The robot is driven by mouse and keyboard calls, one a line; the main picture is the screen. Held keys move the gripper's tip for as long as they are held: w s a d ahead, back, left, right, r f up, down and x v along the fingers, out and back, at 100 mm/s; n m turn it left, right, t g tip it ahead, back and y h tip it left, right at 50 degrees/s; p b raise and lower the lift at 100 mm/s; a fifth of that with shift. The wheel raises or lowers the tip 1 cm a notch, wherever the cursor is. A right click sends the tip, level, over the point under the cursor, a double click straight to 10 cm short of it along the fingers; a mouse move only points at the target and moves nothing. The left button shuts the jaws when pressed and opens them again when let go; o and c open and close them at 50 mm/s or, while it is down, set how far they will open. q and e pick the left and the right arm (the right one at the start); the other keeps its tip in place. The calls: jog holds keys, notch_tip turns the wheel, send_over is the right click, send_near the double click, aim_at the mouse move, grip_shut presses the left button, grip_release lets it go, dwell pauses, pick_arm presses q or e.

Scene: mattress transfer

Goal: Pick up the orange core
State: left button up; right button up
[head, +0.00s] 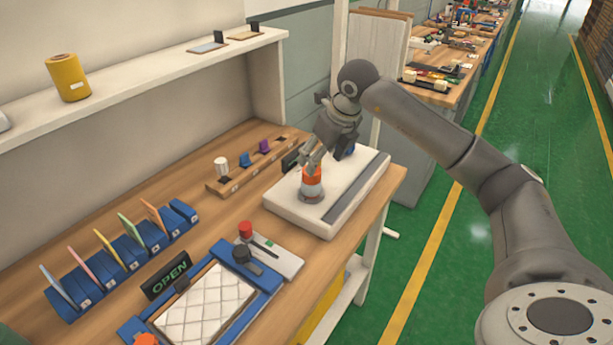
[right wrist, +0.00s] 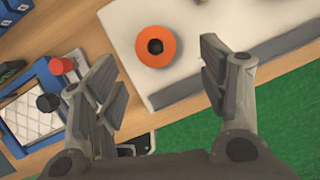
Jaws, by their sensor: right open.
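The orange core (head: 313,183) stands upright on a grey round base on a white slab (head: 345,208). In the right wrist view the core (right wrist: 168,60) shows from above as an orange ring with a dark centre hole. My right gripper (head: 312,158) is just above the core in the head view, partly hiding its top. In the right wrist view my right gripper (right wrist: 158,78) has its fingers spread apart with nothing between them. The core is beyond the fingertips, roughly between the finger lines. My left gripper is not in view.
A wooden rack (head: 225,187) holds a white, a blue and a purple piece behind the slab. A blue-framed quilted pad (head: 205,305), an OPEN sign (head: 167,276) and a red-knobbed device (head: 246,230) are nearer. Blue holders with coloured cards (head: 105,262) line the left.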

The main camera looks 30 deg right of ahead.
aim_at(317, 173)
jog(key=x, duration=0.3)
jog(key=shift+s, duration=0.15)
jog(key=shift+w+f+p, duration=0.25)
jog(key=shift+f+p, duration=0.1)
jog(key=shift+p, duration=0.05)
jog(key=p+x, duration=0.1)
jog(key=x, duration=0.3)
jog(key=shift+a+f+p, duration=0.1)
jog(key=shift+a+p, duration=0.1)
jog(key=shift+p, duration=0.15)
jog(key=shift+w+f, duration=0.15)
jog(key=shift+f, duration=0.1)
jog(key=c, duration=1.1)
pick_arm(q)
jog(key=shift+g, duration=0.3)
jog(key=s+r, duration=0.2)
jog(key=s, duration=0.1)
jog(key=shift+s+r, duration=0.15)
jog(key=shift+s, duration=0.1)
pick_arm(e)
jog(key=shift+c, duration=0.4)
jog(key=shift+r, duration=0.1)
